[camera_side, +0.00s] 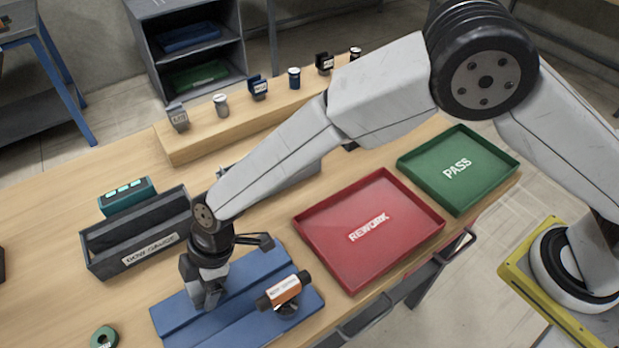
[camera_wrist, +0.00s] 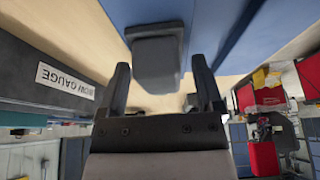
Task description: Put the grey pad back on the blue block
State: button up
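The blue block (camera_side: 180,318) lies on the wooden table at lower centre in the side view. It fills the top of the wrist view (camera_wrist: 235,40). A dark grey pad-like piece (camera_wrist: 157,55) shows against the block in the wrist view, between and beyond my fingertips. I take it for the grey pad; in the side view I cannot pick it out from my gripper. My gripper (camera_side: 208,298) points down at the left part of the block. In the wrist view its fingers (camera_wrist: 160,78) are spread, with gaps beside the piece. Contact with the block is unclear.
An orange-and-black cylinder (camera_side: 284,289) rests on the block's right part. The grey bow gauge box (camera_side: 110,262) stands close behind left, with a teal device (camera_side: 127,194) behind it. The red rework tray (camera_side: 335,225) and green pass tray (camera_side: 450,190) are to the right.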

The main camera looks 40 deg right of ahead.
jog(key=shift+r, duration=0.15)
jog(key=v, duration=1.2)
dwell(0.7)
jog(key=w+d+m+t+h, duration=0.25)
jog(key=d+m, duration=0.65)
jog(key=d, duration=1.4)
jog(key=s+d+m+h, duration=0.1)
jog(key=s+d+m, duration=0.3)
jog(key=d, duration=0.5)
jog(key=s+d+f+m+h, duration=0.1)
jog(key=s+d+m, duration=0.4)
jog(key=d, duration=0.3)
jog(key=shift+s+d, duration=0.25)
jog(key=shift+d, duration=0.1)
